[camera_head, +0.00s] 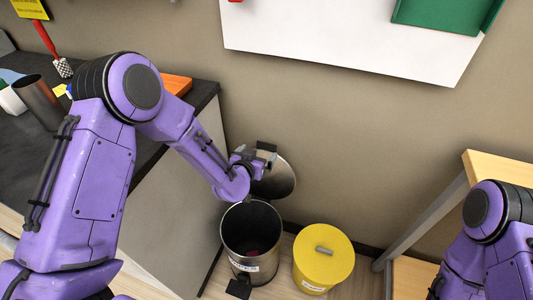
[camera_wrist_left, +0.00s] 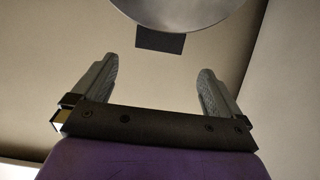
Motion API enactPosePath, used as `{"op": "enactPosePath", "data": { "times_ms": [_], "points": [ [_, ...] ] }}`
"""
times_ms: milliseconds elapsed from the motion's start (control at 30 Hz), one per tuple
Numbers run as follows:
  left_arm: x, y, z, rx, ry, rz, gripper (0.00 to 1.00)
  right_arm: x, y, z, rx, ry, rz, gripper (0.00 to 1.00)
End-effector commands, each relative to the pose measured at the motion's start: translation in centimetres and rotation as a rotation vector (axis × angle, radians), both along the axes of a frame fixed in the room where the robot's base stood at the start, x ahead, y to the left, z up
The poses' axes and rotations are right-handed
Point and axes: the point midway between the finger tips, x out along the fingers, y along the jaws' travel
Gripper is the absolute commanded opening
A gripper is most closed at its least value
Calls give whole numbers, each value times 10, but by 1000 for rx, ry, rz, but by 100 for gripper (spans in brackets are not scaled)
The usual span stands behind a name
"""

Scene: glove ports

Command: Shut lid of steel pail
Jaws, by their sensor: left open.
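The steel pail (camera_head: 262,267) stands upright on the floor in the head view, its mouth open and something reddish inside. Its round steel lid (camera_head: 282,182) stands raised at the pail's back, partly hidden by my left gripper. My left gripper (camera_head: 263,156) is at the lid's upper left. In the left wrist view the fingers (camera_wrist_left: 156,70) are apart with nothing between them. The lid (camera_wrist_left: 180,10) shows ahead at the top of that view, with a dark tab (camera_wrist_left: 160,40) at its edge. My right gripper is out of view; only part of that arm shows at bottom right.
A yellow lidded bin (camera_head: 323,265) stands just right of the pail. A dark pedal (camera_head: 238,288) sits at the pail's front. A dark-topped counter (camera_head: 150,155) is on the left, and a wooden table (camera_head: 480,167) on the right. The wall is close behind the lid.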

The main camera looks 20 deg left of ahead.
Motion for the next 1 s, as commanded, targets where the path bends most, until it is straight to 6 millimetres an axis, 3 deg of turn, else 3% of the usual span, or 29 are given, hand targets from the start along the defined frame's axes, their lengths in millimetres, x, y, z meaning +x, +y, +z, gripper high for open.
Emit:
{"op": "enactPosePath", "data": {
  "times_ms": [400, 767, 800, 833, 1000],
  "points": [
    [77, -5, -32, -2, 5, -1, 100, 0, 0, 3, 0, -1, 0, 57],
    [87, -6, -37, -3, 7, -2, 100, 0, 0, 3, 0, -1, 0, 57],
    [87, -6, -37, -3, 7, -2, 97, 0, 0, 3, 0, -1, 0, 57],
    [87, -6, -37, -3, 7, -2, 87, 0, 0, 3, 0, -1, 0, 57],
    [87, -5, -37, -3, 7, -2, 32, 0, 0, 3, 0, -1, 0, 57]
  ]
}}
